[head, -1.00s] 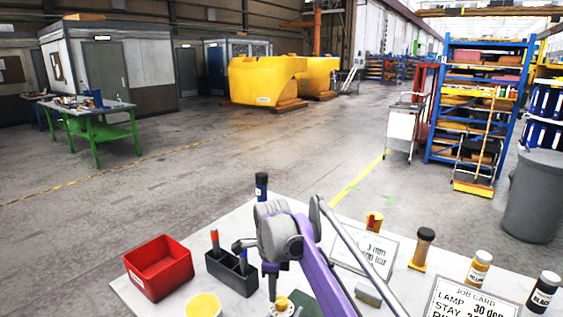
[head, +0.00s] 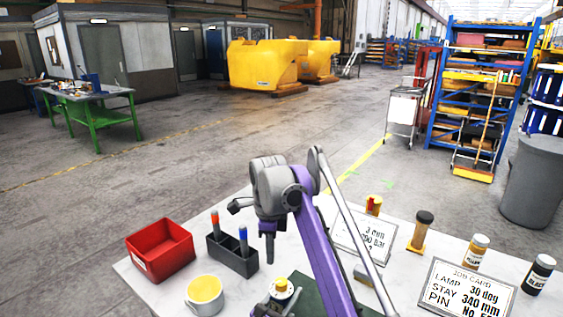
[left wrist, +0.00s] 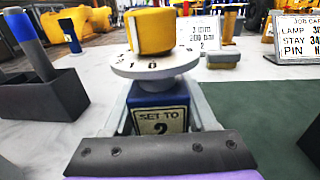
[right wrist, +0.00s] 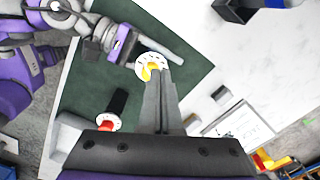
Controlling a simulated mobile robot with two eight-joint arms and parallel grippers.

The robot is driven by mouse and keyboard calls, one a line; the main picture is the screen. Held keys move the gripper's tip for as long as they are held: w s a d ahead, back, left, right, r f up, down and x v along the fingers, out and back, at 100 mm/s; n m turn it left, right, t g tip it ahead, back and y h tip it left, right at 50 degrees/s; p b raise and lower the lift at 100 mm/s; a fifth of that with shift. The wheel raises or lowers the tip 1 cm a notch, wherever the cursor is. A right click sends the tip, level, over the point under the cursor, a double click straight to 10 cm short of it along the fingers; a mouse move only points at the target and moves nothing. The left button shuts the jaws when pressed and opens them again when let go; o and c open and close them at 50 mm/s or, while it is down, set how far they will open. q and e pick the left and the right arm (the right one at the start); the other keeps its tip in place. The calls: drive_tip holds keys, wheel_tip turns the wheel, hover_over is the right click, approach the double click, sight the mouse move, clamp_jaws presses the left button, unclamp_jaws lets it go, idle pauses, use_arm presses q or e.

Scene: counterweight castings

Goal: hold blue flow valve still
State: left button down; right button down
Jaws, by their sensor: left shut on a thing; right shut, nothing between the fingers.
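The blue flow valve (left wrist: 160,112) stands upright in the left wrist view, with a "SET TO 2" label, a white numbered dial (left wrist: 155,62) and a yellow knob (left wrist: 151,30). My left gripper (left wrist: 163,122) is shut on the valve's body, one finger on each side. The knob and dial also show in the head view (head: 281,285), where the body is mostly hidden. My right gripper (head: 268,258) is shut and empty, pointing down just above the knob. In the right wrist view (right wrist: 158,80) its fingers partly cover the knob; a touch cannot be told there.
A green mat (right wrist: 90,85) lies under the work. A white dial with a red knob (right wrist: 106,124) also shows on it. A red bin (head: 160,250), a black marker holder (head: 232,256), a yellow-filled cup (head: 204,292), cards and bottles stand around on the white table.

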sight(281, 284)
drive_tip(key=shift+s+a+f, duration=0.1)
drive_tip(key=shift+s+f, duration=0.25)
drive_tip(key=shift+f, duration=0.65)
drive_tip(key=shift+s+f, duration=0.4)
drive_tip(key=shift+f, duration=0.6)
drive_tip(key=shift+s+a+f, duration=0.1)
drive_tip(key=shift+s+f, duration=0.25)
drive_tip(key=shift+f, duration=0.65)
drive_tip(key=shift+w+d, duration=0.1)
drive_tip(key=shift+d, duration=0.3)
drive_tip(key=shift+w+d, duration=0.2)
drive_tip(key=shift+w, duration=0.45)
